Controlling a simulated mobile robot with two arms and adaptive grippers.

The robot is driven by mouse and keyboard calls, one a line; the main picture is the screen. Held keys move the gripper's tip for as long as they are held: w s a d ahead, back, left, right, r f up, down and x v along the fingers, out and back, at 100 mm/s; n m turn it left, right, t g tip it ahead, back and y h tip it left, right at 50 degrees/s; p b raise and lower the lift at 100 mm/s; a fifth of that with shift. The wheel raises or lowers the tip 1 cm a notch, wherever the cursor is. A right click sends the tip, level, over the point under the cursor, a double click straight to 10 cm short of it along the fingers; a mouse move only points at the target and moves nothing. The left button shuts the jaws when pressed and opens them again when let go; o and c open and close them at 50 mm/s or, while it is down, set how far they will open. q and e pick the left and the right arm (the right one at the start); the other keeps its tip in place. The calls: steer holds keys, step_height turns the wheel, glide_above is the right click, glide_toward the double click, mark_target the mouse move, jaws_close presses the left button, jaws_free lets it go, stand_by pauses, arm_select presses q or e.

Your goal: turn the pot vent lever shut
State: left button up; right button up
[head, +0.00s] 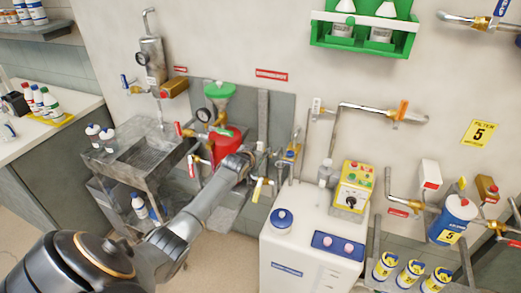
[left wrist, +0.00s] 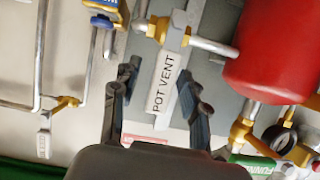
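The pot vent lever (left wrist: 166,82) fills the middle of the left wrist view as a pale bar lettered "POT VENT". It runs from a brass valve (left wrist: 160,28) on a pipe beside the red pot (left wrist: 275,55). My left gripper (left wrist: 158,78) is open, with one dark finger on each side of the lever and gaps between. The frames do not show clearly how deep the lever lies between the fingers. In the head view my left gripper (head: 259,150) is at the right of the red pot (head: 226,146), and the lever is mostly hidden there. My right gripper is not in view.
A blue-handled valve (left wrist: 103,20) and a yellow valve (left wrist: 66,102) sit near the lever. A green funnel (head: 217,93) tops the pot. A metal sink (head: 150,150) is at left.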

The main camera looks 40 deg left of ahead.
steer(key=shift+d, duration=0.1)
arm_select(q)
steer(key=v, duration=1.2)
steer(key=shift+f, duration=0.2)
